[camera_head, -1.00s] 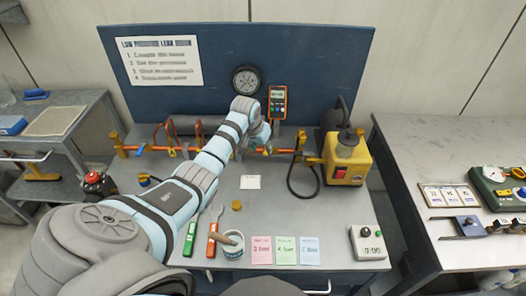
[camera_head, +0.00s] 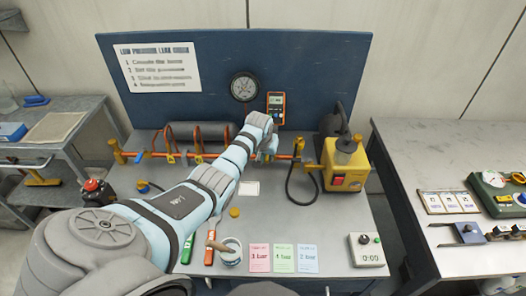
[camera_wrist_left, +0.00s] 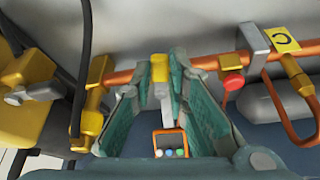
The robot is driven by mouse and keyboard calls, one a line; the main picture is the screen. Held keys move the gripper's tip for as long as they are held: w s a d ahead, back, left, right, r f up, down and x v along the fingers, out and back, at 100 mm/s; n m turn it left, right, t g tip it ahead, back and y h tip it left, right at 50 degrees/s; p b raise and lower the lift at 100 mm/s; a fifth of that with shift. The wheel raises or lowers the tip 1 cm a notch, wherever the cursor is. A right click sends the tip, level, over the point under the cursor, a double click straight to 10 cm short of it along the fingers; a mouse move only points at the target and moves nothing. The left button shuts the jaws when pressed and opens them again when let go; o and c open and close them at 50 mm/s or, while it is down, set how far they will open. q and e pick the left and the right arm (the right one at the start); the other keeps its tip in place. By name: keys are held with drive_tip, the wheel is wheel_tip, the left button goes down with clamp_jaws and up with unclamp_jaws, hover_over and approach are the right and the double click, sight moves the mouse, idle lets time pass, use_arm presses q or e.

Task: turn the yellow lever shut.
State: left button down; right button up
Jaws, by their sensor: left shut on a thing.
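The yellow lever (camera_wrist_left: 160,68) is between my left gripper's fingertips in the left wrist view, at the orange pipe (camera_wrist_left: 205,62). My left gripper (camera_wrist_left: 162,62) is shut on it, with one teal finger on each side. In the head view my left gripper (camera_head: 268,150) is at the pipe (camera_head: 225,156), below the orange meter. The lever is hidden there behind my gripper and wrist. I cannot tell the lever's exact angle. My right gripper is not in view.
A yellow pump box (camera_head: 347,160) with a black hose stands right of my gripper. A round gauge (camera_head: 244,87) and an orange meter (camera_head: 275,107) are on the blue panel. Coloured cards (camera_head: 284,258) and a grey timer box (camera_head: 367,250) are at the bench front.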

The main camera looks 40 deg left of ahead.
use_arm(q)
drive_tip(key=shift+w+d+n+y, duration=0.4)
drive_tip(key=shift+d+n, duration=0.1)
drive_tip(key=shift+n, duration=0.7)
drive_tip(key=c, duration=1.8)
unclamp_jaws()
drive_tip(key=shift+o, duration=1.2)
drive_tip(key=shift+a+f+g, duration=0.1)
drive_tip(key=shift+a+g, duration=0.05)
drive_tip(key=shift+g, duration=0.15)
drive_tip(key=v, duration=1.2)
